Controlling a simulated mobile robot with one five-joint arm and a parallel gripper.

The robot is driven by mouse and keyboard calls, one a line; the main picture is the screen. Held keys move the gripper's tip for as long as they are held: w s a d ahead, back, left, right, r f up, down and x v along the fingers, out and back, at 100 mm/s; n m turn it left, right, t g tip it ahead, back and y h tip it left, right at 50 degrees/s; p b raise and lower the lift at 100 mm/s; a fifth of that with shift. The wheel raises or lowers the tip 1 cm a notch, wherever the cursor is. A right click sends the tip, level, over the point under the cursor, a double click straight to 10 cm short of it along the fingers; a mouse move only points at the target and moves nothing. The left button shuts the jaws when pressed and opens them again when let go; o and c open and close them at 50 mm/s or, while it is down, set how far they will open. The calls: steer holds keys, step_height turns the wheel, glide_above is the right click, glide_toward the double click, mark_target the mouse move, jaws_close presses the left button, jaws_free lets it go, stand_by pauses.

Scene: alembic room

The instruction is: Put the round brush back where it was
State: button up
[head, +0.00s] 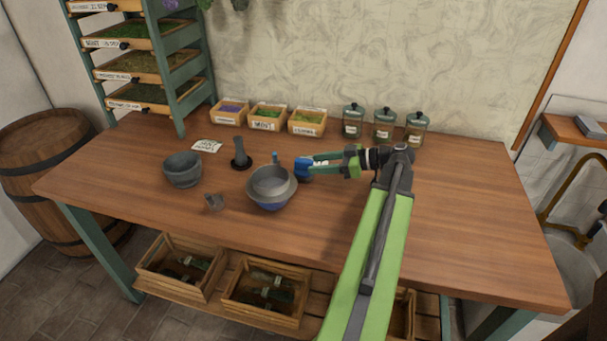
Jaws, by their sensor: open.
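An upright grey handle on a dark round foot (240,153) stands on the table between the grey mortar and the bowl. It may be the round brush, but I cannot tell for certain. A small blue upright thing (275,157) shows just behind the bowl, mostly hidden. My gripper (301,167) has blue tips and points left, just right of the grey bowl (272,182), which has a blue underside. The gripper is open, and I see nothing held between its fingers. Whether its tips touch the bowl's rim is unclear.
Labelled boxes (268,118) and lidded jars (384,125) line the back. The table's right side is clear.

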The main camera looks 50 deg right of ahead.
mark_target(304, 164)
steer(key=shift+b+x, duration=0.7)
steer(key=shift+x, duration=2)
steer(key=shift+d+r, duration=0.1)
jaws_close()
